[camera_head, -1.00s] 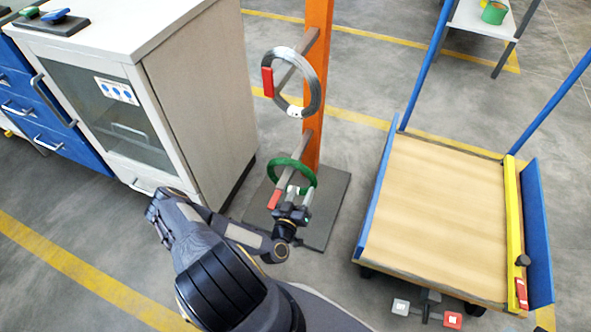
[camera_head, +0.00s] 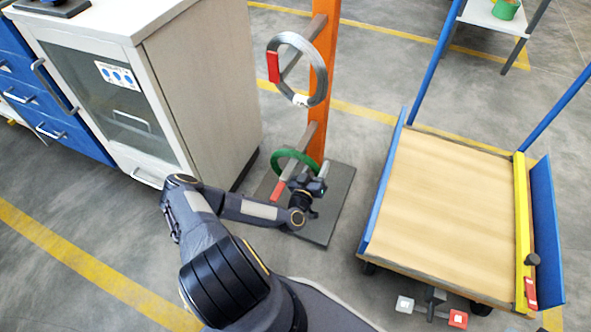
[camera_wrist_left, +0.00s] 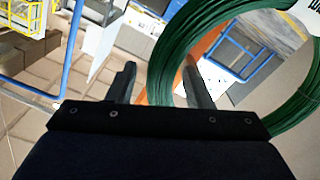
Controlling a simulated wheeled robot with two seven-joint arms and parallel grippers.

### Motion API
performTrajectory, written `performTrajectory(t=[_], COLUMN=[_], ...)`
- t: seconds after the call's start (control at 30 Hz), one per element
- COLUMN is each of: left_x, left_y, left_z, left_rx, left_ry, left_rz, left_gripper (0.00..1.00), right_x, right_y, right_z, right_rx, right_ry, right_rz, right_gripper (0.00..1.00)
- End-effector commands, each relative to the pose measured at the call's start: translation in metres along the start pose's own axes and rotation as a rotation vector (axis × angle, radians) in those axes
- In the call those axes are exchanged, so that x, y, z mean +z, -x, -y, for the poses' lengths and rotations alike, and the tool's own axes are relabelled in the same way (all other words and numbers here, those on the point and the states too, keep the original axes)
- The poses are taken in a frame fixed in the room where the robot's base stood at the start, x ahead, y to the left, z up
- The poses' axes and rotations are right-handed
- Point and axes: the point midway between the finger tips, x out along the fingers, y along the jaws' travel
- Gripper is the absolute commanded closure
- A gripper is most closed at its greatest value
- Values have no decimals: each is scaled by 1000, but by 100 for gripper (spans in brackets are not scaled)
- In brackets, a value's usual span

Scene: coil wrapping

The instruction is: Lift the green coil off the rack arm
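The green coil (camera_head: 283,158) hangs on the lower rack arm (camera_head: 307,138), whose red tip (camera_head: 278,190) points toward me. It also shows large and close in the left wrist view (camera_wrist_left: 172,62), with a white label at upper right. My left gripper (camera_head: 314,186) is at the coil's lower right side in the head view. In the left wrist view my left gripper (camera_wrist_left: 160,80) has its fingers apart, with the coil's near strand between them, closer to the right finger. I cannot tell whether a finger touches it. My right gripper is not in view.
A grey coil (camera_head: 316,62) hangs on the upper arm of the orange post (camera_head: 321,100). The post stands on a dark base plate (camera_head: 335,205). A white cabinet (camera_head: 215,90) stands close on the left. A wooden-topped trolley (camera_head: 450,215) stands on the right with a clear deck.

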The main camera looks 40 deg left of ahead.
Motion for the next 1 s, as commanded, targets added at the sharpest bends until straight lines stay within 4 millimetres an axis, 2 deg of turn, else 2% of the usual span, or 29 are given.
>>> performTrajectory(t=[0.03, 0.33, 0.77, 1.0], left_x=[0, 0, -1, -4], left_y=[0, 0, -1, -11], left_z=[0, 0, 0, 4], left_rx=[0, 0, 2, 6], left_ry=[0, 0, -2, -5], left_rz=[0, 0, -3, -2], left_gripper=[61, 100, 100, 100], right_x=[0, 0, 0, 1], right_y=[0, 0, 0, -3], right_z=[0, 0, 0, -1], right_rx=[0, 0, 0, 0], right_ry=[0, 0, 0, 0], right_rz=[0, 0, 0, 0], right_gripper=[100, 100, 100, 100])
